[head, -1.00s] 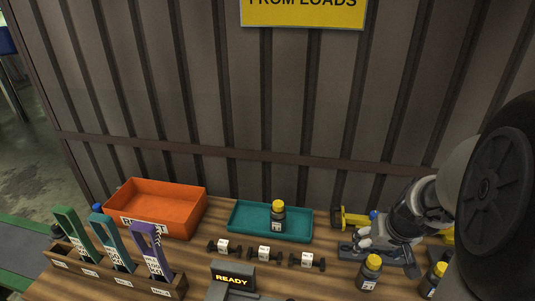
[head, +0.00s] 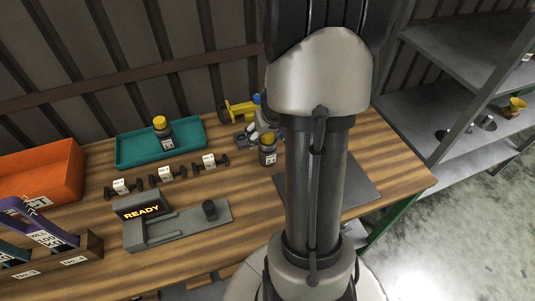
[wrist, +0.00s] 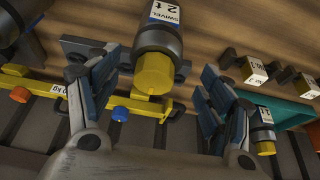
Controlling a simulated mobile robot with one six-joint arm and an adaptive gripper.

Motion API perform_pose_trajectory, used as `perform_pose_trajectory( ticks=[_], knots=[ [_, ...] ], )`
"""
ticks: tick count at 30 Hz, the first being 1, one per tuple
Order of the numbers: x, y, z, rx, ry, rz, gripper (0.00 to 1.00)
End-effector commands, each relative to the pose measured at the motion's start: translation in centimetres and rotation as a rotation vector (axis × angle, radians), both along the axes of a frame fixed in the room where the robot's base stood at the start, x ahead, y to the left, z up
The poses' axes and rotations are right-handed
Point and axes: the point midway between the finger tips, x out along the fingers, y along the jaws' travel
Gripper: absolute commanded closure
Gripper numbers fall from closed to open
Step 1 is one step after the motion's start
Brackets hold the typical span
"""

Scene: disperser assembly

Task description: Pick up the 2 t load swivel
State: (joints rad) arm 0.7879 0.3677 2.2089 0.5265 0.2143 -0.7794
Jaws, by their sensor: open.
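The 2 t load swivel (wrist: 160,42) has a dark body, a white label reading "SWIVEL 2 t" and a yellow end. In the wrist view it is at top centre, between the spread fingers of my gripper (wrist: 155,78). The gripper is open, with a gap visible on both sides of the swivel's yellow end. In the head view a yellow-capped swivel (head: 268,152) stands upright on the bench beside my gripper, which is mostly hidden behind my arm; its label is too small to read there.
Another yellow-capped swivel (head: 162,127) stands in the teal tray (head: 130,152). A yellow fixture (head: 240,109) lies close behind the gripper. Several small labelled shackle-like pieces (head: 166,174) lie before the tray. A "READY" device (head: 142,211), an orange bin (head: 50,170) and right-hand shelves (head: 440,100) also show.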

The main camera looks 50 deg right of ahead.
Motion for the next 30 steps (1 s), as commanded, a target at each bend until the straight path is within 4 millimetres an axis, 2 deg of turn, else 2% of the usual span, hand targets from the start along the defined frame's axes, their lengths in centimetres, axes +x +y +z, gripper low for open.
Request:
perform_pose_trajectory(
  ticks=[5, 13, 21, 30],
  knots=[
    [0.3, -0.3, -0.9, 0.000, 0.001, 0.001, 0.27],
    [1.4, -1.5, -4.6, 0.001, 0.001, 0.001, 0.27],
    [1.6, -1.6, -4.8, 0.000, 0.000, 0.000, 0.27],
    [1.6, -1.6, -4.8, 0.000, 0.000, 0.001, 0.46]
  ],
)
